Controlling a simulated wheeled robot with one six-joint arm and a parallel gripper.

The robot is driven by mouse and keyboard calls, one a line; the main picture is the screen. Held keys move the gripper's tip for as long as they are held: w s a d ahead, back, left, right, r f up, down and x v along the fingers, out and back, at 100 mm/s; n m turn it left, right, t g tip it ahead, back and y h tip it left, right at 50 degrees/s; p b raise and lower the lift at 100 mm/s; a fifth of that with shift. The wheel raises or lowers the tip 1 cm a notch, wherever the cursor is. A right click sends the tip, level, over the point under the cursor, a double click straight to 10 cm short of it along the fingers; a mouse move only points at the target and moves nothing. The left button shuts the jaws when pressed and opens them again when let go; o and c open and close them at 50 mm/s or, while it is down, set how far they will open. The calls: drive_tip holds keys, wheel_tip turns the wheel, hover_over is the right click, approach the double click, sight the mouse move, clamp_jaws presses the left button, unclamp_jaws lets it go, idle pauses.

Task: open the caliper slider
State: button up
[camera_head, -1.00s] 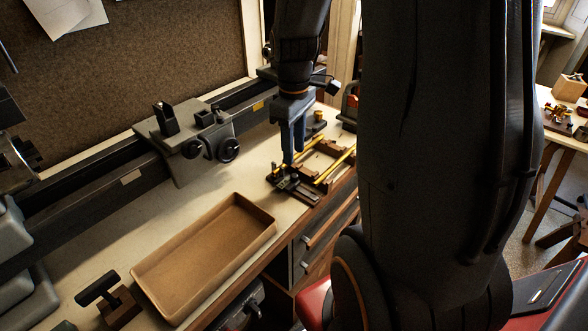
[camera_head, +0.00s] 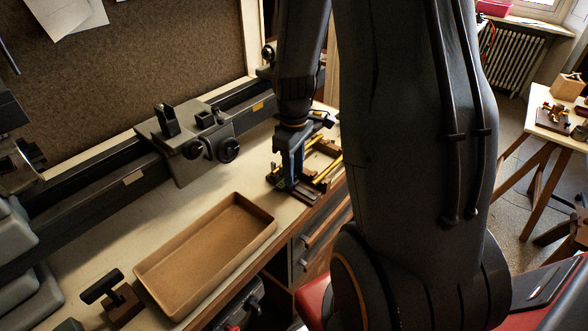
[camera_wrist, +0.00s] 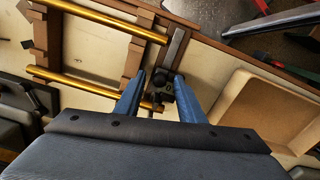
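The caliper is a grey metal bar (camera_wrist: 177,47) with a dark slider block (camera_wrist: 165,86), seen in the wrist view beside a brown wooden frame holding brass tubes (camera_wrist: 100,18). In the head view the caliper (camera_head: 303,192) is small, dark and partly hidden by my gripper. My gripper (camera_wrist: 160,93) has two blue fingers spread apart, one on each side of the slider block. The right finger looks very close to the block, and the left one shows a gap. I cannot tell whether either touches. My gripper (camera_head: 289,177) is low over the bench in the head view.
A shallow tan tray (camera_head: 150,277) lies on the bench left of the caliper. A grey lathe carriage (camera_head: 184,139) stands behind it. A T-handled tool (camera_head: 121,305) is at the front left. The bench's front edge and drawers (camera_head: 320,242) are close to the frame.

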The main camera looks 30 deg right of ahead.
clamp_jaws()
drive_tip(key=shift+s+d+r+p, duration=0.1)
drive_tip(key=shift+s+d+p, duration=0.2)
drive_tip(key=shift+s, duration=0.4)
drive_tip(key=shift+s+d+p, duration=0.2)
drive_tip(key=shift+s+p, duration=0.1)
drive_tip(key=shift+s, duration=0.4)
drive_tip(key=shift+w, duration=0.1)
unclamp_jaws()
wheel_tip(320, 180, up, 8)
drive_tip(key=b, duration=0.1)
drive_tip(key=shift+b, duration=0.3)
drive_tip(key=s+a+m, duration=0.1)
drive_tip(key=a+m, duration=0.1)
drive_tip(key=a, duration=0.2)
drive_tip(key=s+a+m+t, duration=0.1)
drive_tip(key=s+a+m, duration=0.1)
drive_tip(key=a, duration=0.2)
drive_tip(key=s+a+m+b, duration=0.1)
drive_tip(key=s+a, duration=0.1)
drive_tip(key=a, duration=0.3)
drive_tip(key=shift+f+m, duration=0.35)
drive_tip(key=shift+m, duration=0.05)
drive_tip(key=shift+s+a, duration=0.15)
drive_tip(key=shift+a, duration=0.1)
